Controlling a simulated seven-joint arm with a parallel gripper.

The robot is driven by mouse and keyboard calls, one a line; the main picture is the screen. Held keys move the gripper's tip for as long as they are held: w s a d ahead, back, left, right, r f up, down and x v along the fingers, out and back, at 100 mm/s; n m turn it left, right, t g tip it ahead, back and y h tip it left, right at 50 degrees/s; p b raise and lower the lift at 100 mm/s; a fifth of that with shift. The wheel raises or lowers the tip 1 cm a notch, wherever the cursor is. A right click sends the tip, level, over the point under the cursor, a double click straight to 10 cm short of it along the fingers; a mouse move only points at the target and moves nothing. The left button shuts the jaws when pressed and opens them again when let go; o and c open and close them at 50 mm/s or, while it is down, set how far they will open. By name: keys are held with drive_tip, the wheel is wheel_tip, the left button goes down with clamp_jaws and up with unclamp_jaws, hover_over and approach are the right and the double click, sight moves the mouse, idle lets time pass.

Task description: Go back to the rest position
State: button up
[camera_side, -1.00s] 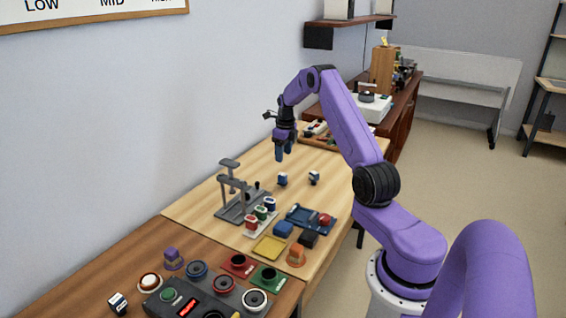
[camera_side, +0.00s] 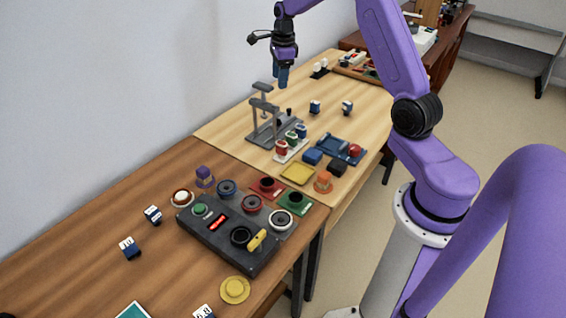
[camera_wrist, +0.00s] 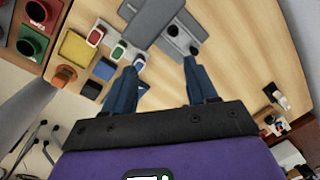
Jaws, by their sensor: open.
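My gripper (camera_side: 283,76) is in the air above the light wooden table, close to the grey stand (camera_side: 268,122) in the side view. In the wrist view my gripper (camera_wrist: 160,90) shows its two blue fingers spread apart, with nothing between them. The grey stand (camera_wrist: 153,18) lies beyond the fingertips there. A rack with red, green and blue pieces (camera_side: 291,145) is beside the stand, apart from my gripper.
A yellow tray (camera_side: 298,173), a blue tray (camera_side: 341,147) and small blocks lie right of the stand. A dark control box (camera_side: 236,233) with knobs sits on the brown table. Two small blue-and-white blocks (camera_side: 315,107) (camera_side: 347,107) stand on clear wood.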

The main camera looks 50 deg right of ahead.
drive_tip(key=s+a+r+n, duration=0.2)
drive_tip(key=s+a+n, duration=0.2)
drive_tip(key=a+n, duration=0.3)
drive_tip(key=s+a+r+n+y, duration=0.1)
drive_tip(key=s+a+r+n, duration=0.1)
drive_tip(key=s+a+n, duration=0.5)
drive_tip(key=s+a+r+n, duration=0.2)
drive_tip(key=a+r+n, duration=0.15)
drive_tip(key=a, duration=0.65)
drive_tip(key=s+a+f+n, duration=0.1)
drive_tip(key=s+n, duration=0.9)
drive_tip(key=s, duration=0.2)
drive_tip(key=s+a+f+n+g, duration=0.1)
drive_tip(key=s+a+n, duration=0.1)
drive_tip(key=s+n, duration=0.8)
drive_tip(key=shift+s+f+n, duration=0.3)
drive_tip(key=shift+s+n, duration=0.05)
drive_tip(key=shift+s, duration=1.05)
drive_tip(key=shift+a, duration=0.1)
